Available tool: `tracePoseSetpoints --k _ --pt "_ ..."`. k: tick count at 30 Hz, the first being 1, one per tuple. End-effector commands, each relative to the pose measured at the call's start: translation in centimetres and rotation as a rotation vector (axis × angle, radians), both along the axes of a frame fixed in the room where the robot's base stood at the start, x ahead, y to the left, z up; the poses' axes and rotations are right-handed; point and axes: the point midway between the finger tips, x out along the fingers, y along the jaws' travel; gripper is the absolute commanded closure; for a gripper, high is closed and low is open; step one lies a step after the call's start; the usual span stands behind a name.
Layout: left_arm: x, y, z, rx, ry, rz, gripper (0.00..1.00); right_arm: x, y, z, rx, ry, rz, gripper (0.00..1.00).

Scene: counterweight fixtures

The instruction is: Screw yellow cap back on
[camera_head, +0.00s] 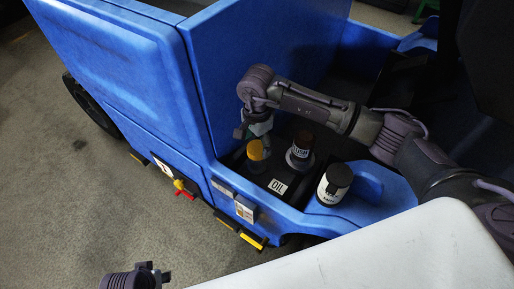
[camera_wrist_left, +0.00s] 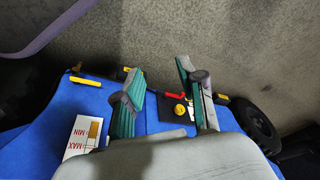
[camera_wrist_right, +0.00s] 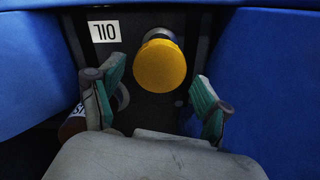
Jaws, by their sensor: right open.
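The yellow cap (camera_head: 256,149) sits on top of a grey-blue neck in the dark bay of the blue vehicle, beside the OIL label (camera_head: 278,186). In the right wrist view the cap (camera_wrist_right: 162,65) shows round and large, beyond and between the fingertips. My right gripper (camera_head: 248,131) is open and empty above and slightly behind the cap, pointing down, with no visible contact. Whether the cap is seated or tightened cannot be told. My left gripper (camera_head: 150,276) is low at the left; in the left wrist view its fingers (camera_wrist_left: 157,88) are apart and empty.
A dark-capped container (camera_head: 300,152) stands right of the yellow cap, close to my right arm. Blue panels (camera_wrist_right: 265,75) wall the bay.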

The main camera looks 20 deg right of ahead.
Motion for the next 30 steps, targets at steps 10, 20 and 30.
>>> tracePoseSetpoints --k 10,20,30 --pt "-0.4 0.2 4.4 -0.001 -0.026 0.003 0.60 0.0 0.0 -1.7 -0.001 0.001 -0.001 0.23" --pt "-0.9 0.3 6.4 -0.001 -0.033 0.005 0.60 0.0 0.0 -2.2 -0.001 0.001 -0.001 0.23" --pt "-0.9 0.3 6.5 -0.001 -0.033 0.005 0.60 0.0 0.0 -2.1 -0.001 0.000 -0.001 0.23"
